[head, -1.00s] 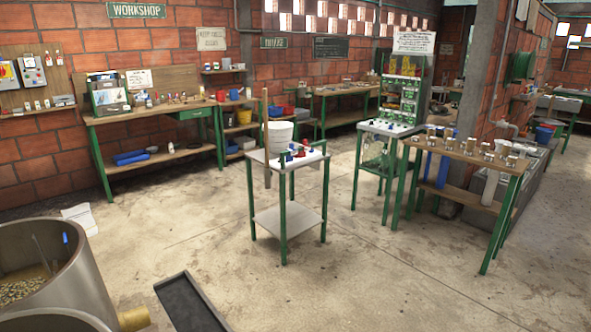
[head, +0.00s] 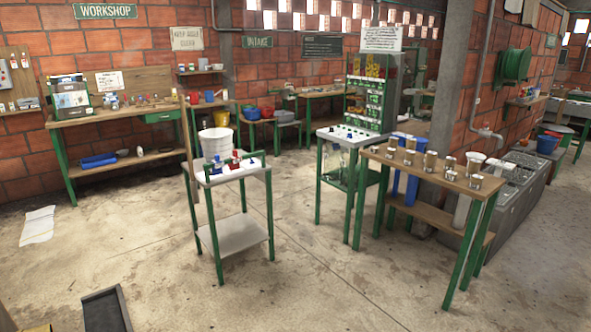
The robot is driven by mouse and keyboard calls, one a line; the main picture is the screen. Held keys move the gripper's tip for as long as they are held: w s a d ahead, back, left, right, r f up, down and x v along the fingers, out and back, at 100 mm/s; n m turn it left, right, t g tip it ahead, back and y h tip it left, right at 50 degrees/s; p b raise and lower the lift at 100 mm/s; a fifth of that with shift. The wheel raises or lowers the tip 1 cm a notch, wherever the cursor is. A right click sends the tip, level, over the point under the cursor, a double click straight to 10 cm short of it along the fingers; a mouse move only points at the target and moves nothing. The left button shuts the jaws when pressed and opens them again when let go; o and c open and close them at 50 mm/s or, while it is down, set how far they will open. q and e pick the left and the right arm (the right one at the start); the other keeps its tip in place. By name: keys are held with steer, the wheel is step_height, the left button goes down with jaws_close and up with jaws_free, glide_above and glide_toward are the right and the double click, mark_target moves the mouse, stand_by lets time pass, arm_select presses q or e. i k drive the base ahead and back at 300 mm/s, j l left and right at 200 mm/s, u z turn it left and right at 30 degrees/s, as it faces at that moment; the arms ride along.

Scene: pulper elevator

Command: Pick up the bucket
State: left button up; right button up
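A white bucket (head: 215,146) shows just behind the small green-legged stand in the middle of the view. Its lower part is hidden by the stand's top, so I cannot tell what it rests on. A yellow bucket (head: 221,117) shows behind it, near the back wall. A blue bucket (head: 547,144) stands at the far right beyond the grey block. I cannot tell which of these is the task's bucket. Neither of my grippers is in view.
The small stand (head: 236,232) carries red and blue valves. A wooden table (head: 420,172) with metal cups and a green-framed stand (head: 342,135) are to its right. A workbench (head: 115,115) lines the left wall. A dark tray (head: 105,310) lies in front. Floor between is clear.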

mark_target(214, 142)
steer(key=i+l, duration=0.3)
steer(key=i, duration=0.2)
steer(key=i+l, duration=0.25)
steer(key=i, duration=0.25)
steer(key=i+l, duration=0.3)
steer(key=i, duration=0.2)
steer(key=i+j, duration=0.25)
steer(key=i, duration=0.2)
steer(key=i+j, duration=0.25)
steer(key=i, duration=0.25)
steer(key=i+j, duration=0.25)
steer(key=i, duration=0.2)
steer(key=i+j, duration=0.25)
steer(key=i, duration=0.25)
